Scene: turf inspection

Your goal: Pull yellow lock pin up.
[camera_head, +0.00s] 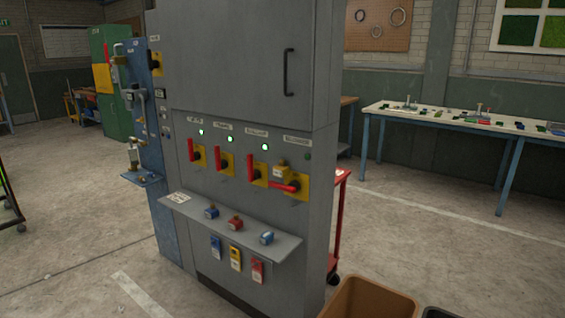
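No part clearly reads as a yellow lock pin at this size. That switch has a yellow plate and a red handle lying level. Several switches to its left, such as the leftmost one (198,155), have red handles hanging upright. My gripper is not in view.
A shelf (268,245) juts from the cabinet with two blue padlocks (211,211) and a red one (235,223); coloured tags (236,258) hang below. A brown bin (370,298) and red cart (338,215) stand at right. The floor in front is clear.

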